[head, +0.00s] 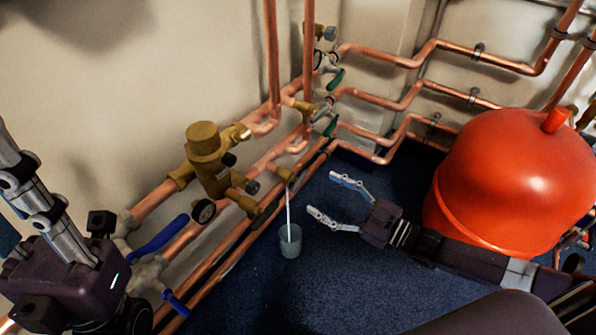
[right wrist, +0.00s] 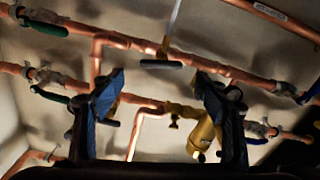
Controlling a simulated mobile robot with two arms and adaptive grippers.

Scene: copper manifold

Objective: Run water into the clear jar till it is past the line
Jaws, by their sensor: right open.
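The clear jar (head: 290,241) stands upright on the blue floor below the pipes. A thin pale stream of water (head: 288,212) falls into it from a small brass outlet (head: 286,176). The jar's line and the water level are too small to tell. My right gripper (head: 323,195) is open and empty, to the right of the outlet and above right of the jar, apart from both. In the right wrist view its two fingers (right wrist: 160,92) are spread with pipework behind. Part of my left arm (head: 60,275) shows at the lower left; its fingers cannot be made out clearly.
A brass valve body (head: 207,160) with a gauge (head: 203,211) sits on the copper pipes. Blue levers (head: 160,238) are near my left arm, green handles (head: 331,125) farther back. A large red tank (head: 515,175) stands right. Floor around the jar is clear.

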